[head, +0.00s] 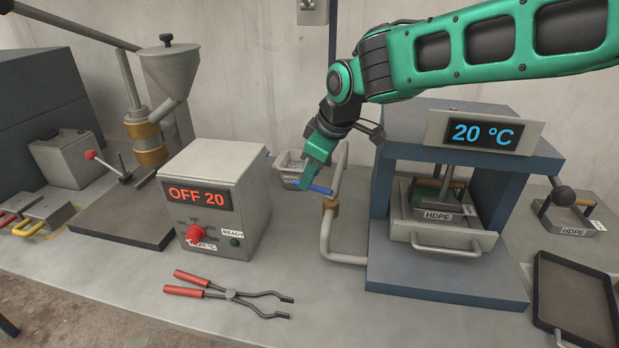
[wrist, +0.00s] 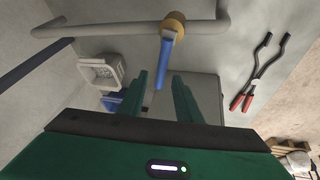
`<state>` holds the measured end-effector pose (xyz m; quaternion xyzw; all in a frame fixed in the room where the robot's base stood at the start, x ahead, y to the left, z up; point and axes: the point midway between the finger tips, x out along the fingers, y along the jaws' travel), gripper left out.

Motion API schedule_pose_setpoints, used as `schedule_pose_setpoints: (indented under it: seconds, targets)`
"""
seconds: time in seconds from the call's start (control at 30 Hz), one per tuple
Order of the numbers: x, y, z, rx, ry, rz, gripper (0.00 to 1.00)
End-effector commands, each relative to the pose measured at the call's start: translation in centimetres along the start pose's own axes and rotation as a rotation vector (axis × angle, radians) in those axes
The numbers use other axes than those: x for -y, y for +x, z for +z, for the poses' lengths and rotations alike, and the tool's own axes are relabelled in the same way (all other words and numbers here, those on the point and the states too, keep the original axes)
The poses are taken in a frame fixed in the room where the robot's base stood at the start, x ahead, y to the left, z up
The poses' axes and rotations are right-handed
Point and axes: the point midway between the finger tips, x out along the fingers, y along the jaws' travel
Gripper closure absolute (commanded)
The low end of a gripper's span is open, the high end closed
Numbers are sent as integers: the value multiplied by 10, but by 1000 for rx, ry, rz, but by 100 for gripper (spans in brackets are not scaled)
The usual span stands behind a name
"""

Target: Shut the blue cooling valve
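The blue valve lever (head: 320,189) sits at the brass fitting (head: 330,206) on the grey pipe (head: 326,238), left of the press. It points left from the pipe in the head view. In the wrist view the blue lever (wrist: 167,60) runs from the brass fitting (wrist: 173,24) toward my gripper and looks crosswise to the pipe. My gripper (head: 308,180) is at the lever's outer end. In the wrist view my gripper (wrist: 161,84) is open, one finger on each side of the lever's end. Contact cannot be told.
The heater control box (head: 215,200), reading OFF 20, stands just left of my gripper. The blue press (head: 445,275), showing 20 °C, stands to the right. A grey bin (head: 290,172) is behind. Red-handled tongs (head: 228,293) lie in front. A dark tray (head: 578,300) is at far right.

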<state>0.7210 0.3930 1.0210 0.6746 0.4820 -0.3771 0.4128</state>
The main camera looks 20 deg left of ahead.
Motion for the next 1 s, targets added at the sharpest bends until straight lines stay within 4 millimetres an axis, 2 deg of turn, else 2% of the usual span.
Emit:
schedule_pose_setpoints:
  seconds: [0.2, 0.4, 0.6, 0.87, 1.0]
  targets:
    - [-1, -43, -1, -3, 0, 3, 69]
    - [-1, -74, -1, -2, 1, 3, 69]
    - [-1, -86, 0, 0, 1, 1, 69]
    - [-1, -88, 0, 0, 1, 1, 69]
    - [-3, -88, 4, 4, 10, 4, 100]
